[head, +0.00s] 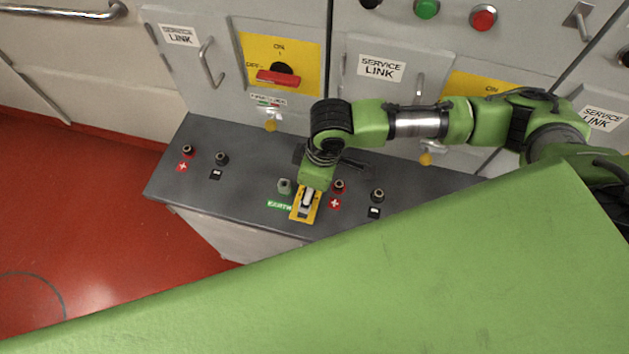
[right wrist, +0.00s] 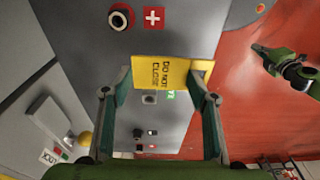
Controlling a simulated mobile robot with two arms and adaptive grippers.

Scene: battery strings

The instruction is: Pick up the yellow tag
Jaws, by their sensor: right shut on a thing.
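The yellow tag (right wrist: 172,72) reads "DO NOT CLOSE" in the right wrist view, between the fingertips of my right gripper (right wrist: 160,82). In the head view the tag (head: 296,215) shows under my right gripper (head: 306,198), over the front part of the grey bench top. My right gripper is shut on the tag. I cannot tell whether the tag touches the bench.
The grey bench top (head: 250,155) carries several terminal posts, including a red one (head: 339,186), a black one (head: 378,195) and a grey earth post (head: 285,187). Behind stand cabinets with a red rotary switch (head: 279,75) and handles. Red floor (head: 90,230) lies clear at left.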

